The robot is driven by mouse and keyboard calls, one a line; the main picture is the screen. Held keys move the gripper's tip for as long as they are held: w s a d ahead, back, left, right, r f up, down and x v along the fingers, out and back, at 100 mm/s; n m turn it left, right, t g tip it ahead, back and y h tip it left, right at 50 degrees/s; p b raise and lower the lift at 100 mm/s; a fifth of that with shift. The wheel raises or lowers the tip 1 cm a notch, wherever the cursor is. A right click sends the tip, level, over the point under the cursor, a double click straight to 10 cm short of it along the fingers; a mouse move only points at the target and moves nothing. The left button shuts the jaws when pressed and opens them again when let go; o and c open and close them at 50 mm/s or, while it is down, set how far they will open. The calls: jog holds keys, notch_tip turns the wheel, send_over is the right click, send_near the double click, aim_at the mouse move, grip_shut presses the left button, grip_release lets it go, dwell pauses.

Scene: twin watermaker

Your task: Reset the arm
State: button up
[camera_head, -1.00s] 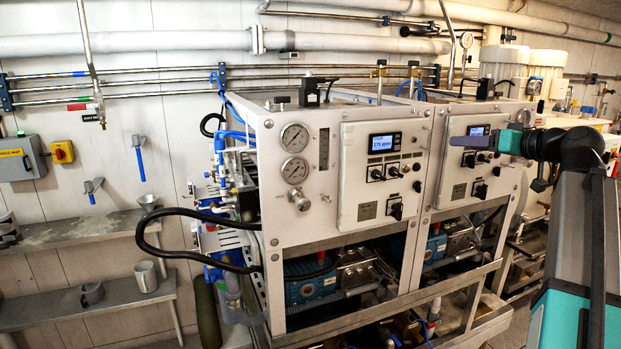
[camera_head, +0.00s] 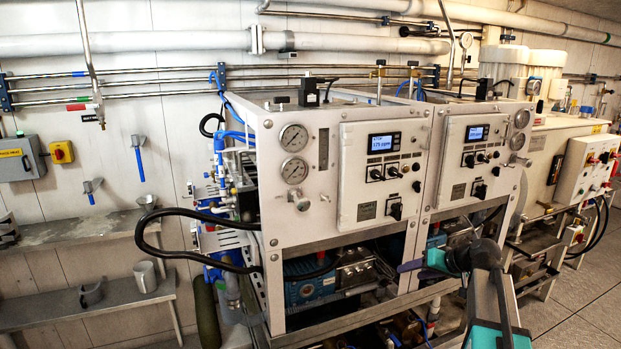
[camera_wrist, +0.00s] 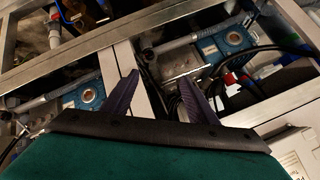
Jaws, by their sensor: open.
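My gripper (camera_head: 409,267) is low in front of the right half of the twin watermaker, near its lower frame bar. In the wrist view my gripper (camera_wrist: 160,88) shows two dark fingers spread apart with nothing between them. Beyond the fingers are the frame bars and blue pumps of the lower bay. The twin watermaker (camera_head: 335,235) has two white front panels with lit displays, dials and knobs. My arm reaches up from the bottom right of the head view.
A blue pump (camera_head: 305,290) sits in the open lower bay. A black hose (camera_head: 150,232) loops out on the left. A white control box (camera_head: 588,168) stands at the right. Two wall shelves (camera_head: 85,305) are on the left. The floor (camera_head: 575,310) at the right is clear.

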jog(key=s+a+f+g, duration=0.2)
jog(key=s+a+f, duration=0.3)
jog(key=f, duration=0.6)
jog(key=s+a+f+g+h, duration=0.1)
jog(key=s+a+f+g, duration=0.2)
jog(key=s+f, duration=0.6)
jog(key=s+a+f+g, duration=0.2)
jog(key=s+a+f, duration=0.15)
jog(key=f, duration=0.95)
jog(key=s+a+f+g+h, duration=0.1)
jog(key=s+f+g, duration=0.1)
jog(key=s+f, duration=0.4)
jog(key=s+a+f+g+h, duration=0.1)
jog(key=s+f, duration=0.4)
jog(key=s, duration=1)
jog(key=s+a+f+g+h, duration=0.1)
jog(key=s+f+g+h, duration=0.1)
jog(key=s+f, duration=0.4)
jog(key=s+g, duration=0.1)
jog(key=s, duration=0.3)
jog(key=shift+s+f+g, duration=0.25)
jog(key=shift+f+g, duration=0.05)
jog(key=shift+f, duration=0.05)
jog(key=shift+c, duration=0.4)
jog(key=c, duration=0.5)
jog(key=shift+d, duration=0.1)
